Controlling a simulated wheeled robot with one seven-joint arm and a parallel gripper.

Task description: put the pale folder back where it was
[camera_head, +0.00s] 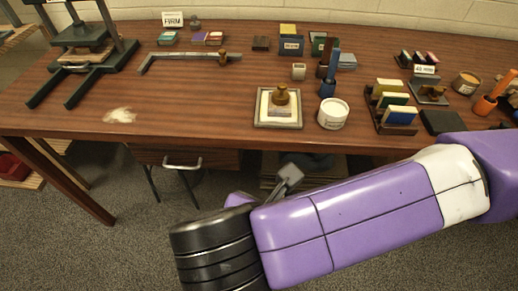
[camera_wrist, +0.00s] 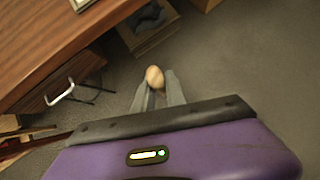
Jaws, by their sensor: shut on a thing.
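My gripper (camera_wrist: 157,98) is shut on a tan, rounded thing (camera_wrist: 154,76) in the wrist view. Only its smooth end shows beyond the fingertips, and I cannot tell for sure whether it is the pale folder. In the head view my gripper (camera_head: 289,178) is below the table's front edge, over the floor and apart from the tabletop. The held thing is not clear there. No other pale folder can be made out for certain on the table.
The brown table (camera_head: 215,100) holds a press (camera_head: 82,45), a metal bar (camera_head: 190,58), a tray with a wooden-handled stamp (camera_head: 278,122), a white tub (camera_head: 333,115) and a rack of coloured blocks (camera_head: 380,122). A drawer handle (camera_head: 183,163) juts below. The tabletop's left front is mostly clear.

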